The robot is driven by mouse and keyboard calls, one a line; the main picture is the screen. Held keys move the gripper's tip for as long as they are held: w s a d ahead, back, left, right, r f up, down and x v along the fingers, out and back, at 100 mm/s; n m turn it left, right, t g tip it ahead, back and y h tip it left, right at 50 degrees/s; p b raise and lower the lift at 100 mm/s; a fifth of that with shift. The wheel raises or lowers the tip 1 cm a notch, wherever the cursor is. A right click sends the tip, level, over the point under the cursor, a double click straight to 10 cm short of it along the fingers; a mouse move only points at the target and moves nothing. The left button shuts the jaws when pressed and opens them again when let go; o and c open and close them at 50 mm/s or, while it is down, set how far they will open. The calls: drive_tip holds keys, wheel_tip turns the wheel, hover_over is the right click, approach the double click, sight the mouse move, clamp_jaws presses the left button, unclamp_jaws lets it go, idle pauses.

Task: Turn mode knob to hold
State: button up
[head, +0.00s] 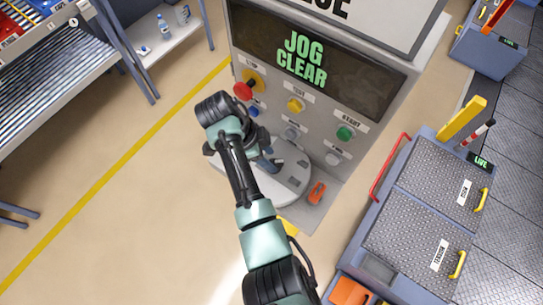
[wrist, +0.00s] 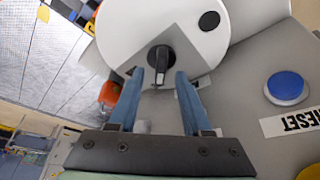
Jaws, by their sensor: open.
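The control panel (head: 305,100) shows "JOG CLEAR" in green on its dark display (head: 305,58). In the wrist view a black knob-like part (wrist: 162,58) lies between and just beyond my fingertips; it looks like the mode knob, but I cannot tell its setting. A small grey-blue control (head: 291,132) sits mid-panel in the head view; its label is too small to read. My gripper (head: 266,157) is in front of the lower panel, partly hidden by my arm. In the wrist view my gripper (wrist: 166,76) is open, with nothing visibly clamped.
A blue RESET button (wrist: 287,88) is right of my fingers in the wrist view. A red button (head: 243,91), a yellow button (head: 295,105) and a green START button (head: 345,133) surround the work area. A blue-grey cabinet (head: 420,200) stands right; open floor lies left.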

drive_tip(key=shift+x, duration=1.15)
clamp_jaws()
idle(0.6)
